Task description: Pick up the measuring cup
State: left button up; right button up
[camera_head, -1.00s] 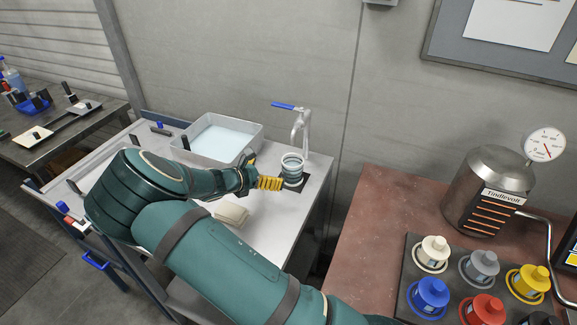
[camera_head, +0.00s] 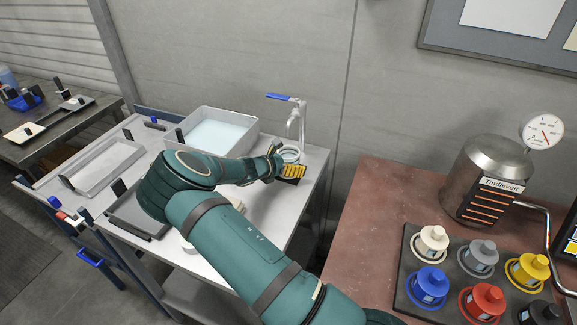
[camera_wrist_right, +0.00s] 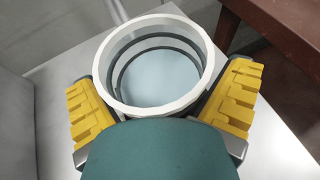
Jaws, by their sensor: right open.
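The measuring cup (camera_head: 290,153) is a pale round vessel with dark rings, standing under the tap at the right end of the metal bench. In the right wrist view the cup (camera_wrist_right: 155,28) is seen from above, with pale blue inside. My right gripper (camera_head: 290,172) is at the cup. In the wrist view its yellow-padded fingers (camera_wrist_right: 160,100) stand open on either side of the cup's near part; whether they touch it I cannot tell. The cup's lower part is mostly hidden by the gripper. My left gripper is not in view.
The tap (camera_head: 297,115) with a blue lever rises right behind the cup. A tray of pale liquid (camera_head: 250,141) and an empty shallow tray (camera_head: 82,187) sit on the bench. A reddish table (camera_head: 365,215) with coloured knobbed lids and a steel vessel (camera_head: 487,170) is at right.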

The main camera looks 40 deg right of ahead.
aim_at(295, 151)
jog(key=shift+d, duration=0.2)
jog(key=c, duration=1.3)
jog(key=shift+o, duration=0.2)
jog(key=shift+r+p, duration=0.45)
jog(key=shift+r, duration=1.4)
jog(key=shift+s+a+f+p, duration=0.1)
jog(key=shift+s+a+p, duration=0.1)
jog(key=shift+s+a, duration=1.8)
jog(key=shift+s+a+p, duration=0.2)
jog(key=shift+s+a, duration=0.5)
jog(key=shift+a, duration=2.6)
jog(key=shift+s+a+f+p, duration=0.1)
jog(key=shift+s+a+p, duration=0.1)
jog(key=shift+s+a, duration=1.8)
jog(key=shift+w+a, duration=0.6)
jog(key=shift+a, duration=0.1)
